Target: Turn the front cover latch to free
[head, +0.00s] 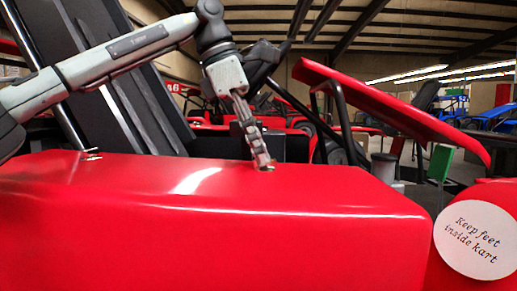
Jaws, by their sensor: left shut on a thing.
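The red front cover (215,215) fills the lower part of the head view. My left gripper (264,165) comes down from above, with its fingertips at the far edge of the cover, right of the middle. It is shut on a small latch there, which the fingertips mostly hide. A second small metal latch (91,155) sits at the far left edge of the cover, apart from the gripper. Which way the gripped latch is turned cannot be made out. My right gripper is not in view.
A round white sign (476,240) reading "Keep feet inside kart" is on a red body part at the right. A black seat (125,100) leans behind the cover. A raised red panel (395,108) stands at the right, with other karts behind.

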